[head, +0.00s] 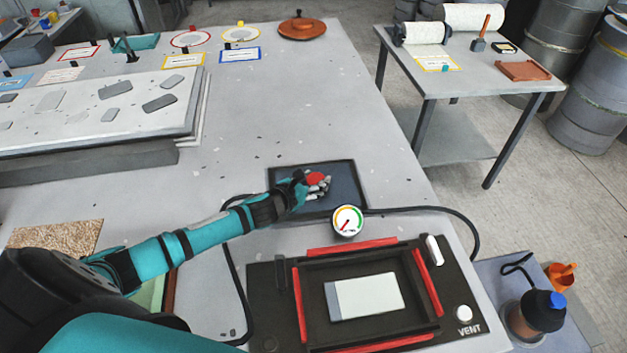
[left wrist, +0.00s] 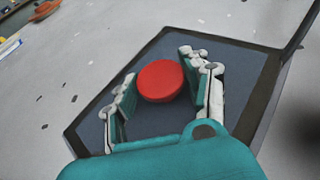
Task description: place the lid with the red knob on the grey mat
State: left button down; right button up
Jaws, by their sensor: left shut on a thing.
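The lid's red knob (head: 317,179) is between the fingers of my left gripper (head: 314,184). In the left wrist view the round knob (left wrist: 160,80) is between the two curved fingers (left wrist: 165,88), and the gripper is shut on it. Directly below is a slate-grey rectangular panel with a dark frame (head: 345,176), which also shows in the left wrist view (left wrist: 245,110). The lid and the grey mat overlap here and I cannot tell them apart clearly, nor see any gap under the lid. My right gripper is not in view.
A black vacuum box (head: 270,300) with red strips and a white block (head: 365,297) is at the front, with a gauge (head: 347,220) behind it. A black hose (head: 440,209) runs right. The table's middle is clear; an orange round lid (head: 302,29) is at the back.

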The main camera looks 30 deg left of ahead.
pick_arm(q)
jog(key=c, duration=0.6)
grip_release()
jog(key=shift+r, duration=0.15)
jog(key=shift+s, duration=0.25)
jog(key=v, duration=1)
jog(key=shift+s+a+b, duration=0.1)
jog(key=shift+s+b, duration=0.2)
jog(key=shift+b, duration=0.05)
jog(key=shift+s+r, duration=0.3)
jog(key=shift+s, duration=0.1)
jog(key=shift+r, duration=0.1)
